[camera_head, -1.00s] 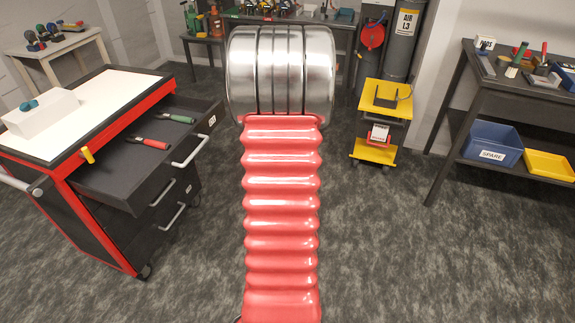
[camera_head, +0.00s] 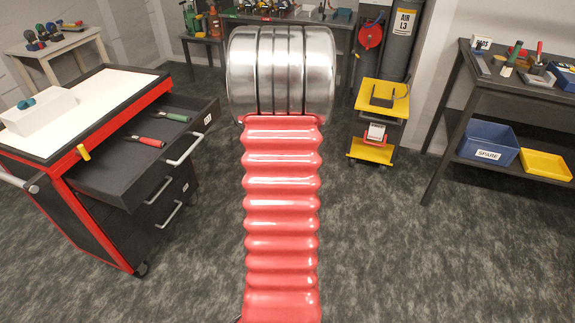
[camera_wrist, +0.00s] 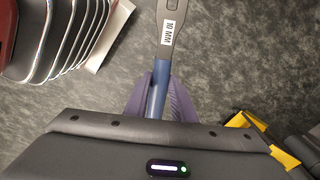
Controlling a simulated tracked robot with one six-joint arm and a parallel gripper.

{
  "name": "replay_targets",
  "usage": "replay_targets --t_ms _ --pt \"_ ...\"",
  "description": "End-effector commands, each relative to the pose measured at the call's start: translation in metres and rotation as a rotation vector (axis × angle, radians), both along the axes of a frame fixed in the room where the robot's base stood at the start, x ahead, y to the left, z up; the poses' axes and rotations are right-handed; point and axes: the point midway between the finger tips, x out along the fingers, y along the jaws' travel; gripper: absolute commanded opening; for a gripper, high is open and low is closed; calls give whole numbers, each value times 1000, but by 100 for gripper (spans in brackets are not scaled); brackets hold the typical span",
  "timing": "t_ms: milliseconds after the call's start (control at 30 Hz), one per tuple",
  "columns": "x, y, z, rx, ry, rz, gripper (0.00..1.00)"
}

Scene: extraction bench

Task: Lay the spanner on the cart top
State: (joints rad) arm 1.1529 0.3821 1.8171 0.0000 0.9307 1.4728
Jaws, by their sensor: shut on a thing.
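In the wrist view my gripper (camera_wrist: 160,95) has its purple fingers closed around the blue handle of the spanner (camera_wrist: 168,30). The spanner's grey upper part carries a "10 MM" label and runs out of the top of the picture. The grey floor shows below it. In the head view the red and black tool cart (camera_head: 95,88) stands at the left, with a pale top. My gripper and the spanner do not show in the head view; my arm fills its middle.
A white box with a teal item (camera_head: 42,112) stands on the cart top's left part. The cart's open drawer (camera_head: 105,182) holds red-handled and green-handled tools. A small yellow cart (camera_head: 365,92) stands behind. A dark bench (camera_head: 500,92) is at right. Floor between is clear.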

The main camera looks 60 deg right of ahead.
Motion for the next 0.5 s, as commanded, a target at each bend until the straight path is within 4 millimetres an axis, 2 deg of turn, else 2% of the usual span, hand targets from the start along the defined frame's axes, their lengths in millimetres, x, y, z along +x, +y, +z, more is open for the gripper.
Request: replay_targets --t_ms 267,367,500 --pt "19 7 -3 -10 2 374 0" --pt "33 14 -5 -12 2 534 0" --pt "62 30 -8 -15 5 777 0"
